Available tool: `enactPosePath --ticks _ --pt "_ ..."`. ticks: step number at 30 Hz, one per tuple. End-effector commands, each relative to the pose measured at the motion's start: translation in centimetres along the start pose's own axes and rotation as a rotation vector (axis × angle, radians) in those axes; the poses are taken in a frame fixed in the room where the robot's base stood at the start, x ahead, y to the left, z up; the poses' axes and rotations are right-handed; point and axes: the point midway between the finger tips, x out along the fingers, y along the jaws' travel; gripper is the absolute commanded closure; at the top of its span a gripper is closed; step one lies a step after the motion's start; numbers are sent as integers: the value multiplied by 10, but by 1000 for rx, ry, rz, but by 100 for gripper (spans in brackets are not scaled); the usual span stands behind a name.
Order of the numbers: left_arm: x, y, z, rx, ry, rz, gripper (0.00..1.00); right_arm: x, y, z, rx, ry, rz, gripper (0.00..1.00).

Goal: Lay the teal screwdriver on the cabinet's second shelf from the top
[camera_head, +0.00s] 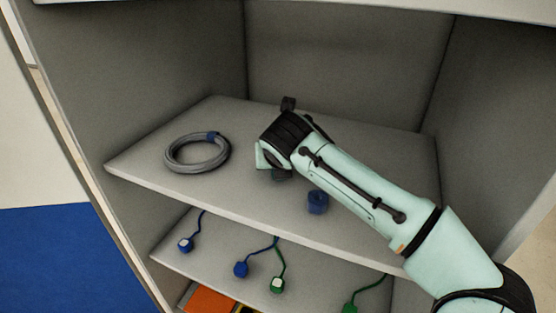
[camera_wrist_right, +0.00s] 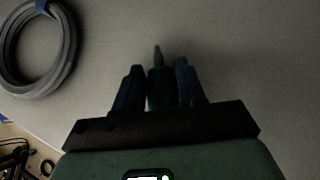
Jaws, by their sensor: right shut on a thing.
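My right gripper (camera_head: 273,168) reaches in over the cabinet's upper visible shelf (camera_head: 180,139). In the right wrist view my right gripper (camera_wrist_right: 159,72) is shut on the teal screwdriver (camera_wrist_right: 160,92), which looks dark there. Its handle sits between the two fingers and its grey shaft points away beyond the fingertips. The shelf surface fills the background. In the head view the hand mostly hides the screwdriver, and I cannot tell whether it touches the shelf. My left gripper is out of view.
A grey cable coil (camera_head: 197,153) with a blue band lies on the shelf's left part. A small blue item (camera_head: 317,201) lies near the front, beside my forearm. A lower shelf (camera_head: 215,262) holds several blue and green corded items. Cabinet walls bound both sides; the shelf's back is bare.

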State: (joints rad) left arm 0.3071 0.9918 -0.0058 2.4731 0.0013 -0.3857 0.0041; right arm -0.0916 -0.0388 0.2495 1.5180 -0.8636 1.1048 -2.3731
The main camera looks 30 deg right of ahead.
Motion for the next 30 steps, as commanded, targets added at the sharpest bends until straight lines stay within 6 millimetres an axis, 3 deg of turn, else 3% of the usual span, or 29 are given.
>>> enactPosePath --ticks 7,8,9,10,21,26,30 --pt "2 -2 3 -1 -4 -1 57 3 0 -4 -2 1 0 95" --pt "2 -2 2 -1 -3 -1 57 3 0 -3 -1 0 0 50" --pt "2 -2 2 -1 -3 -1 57 3 0 -3 -1 0 0 38" --pt "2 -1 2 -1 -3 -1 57 3 0 -3 -1 0 0 35" --pt "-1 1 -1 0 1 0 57 -3 0 2 0 -2 1 35" --pt "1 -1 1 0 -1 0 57 -28 1 1 0 -3 3 35" --pt "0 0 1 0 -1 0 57 -60 1 1 0 -4 4 35"
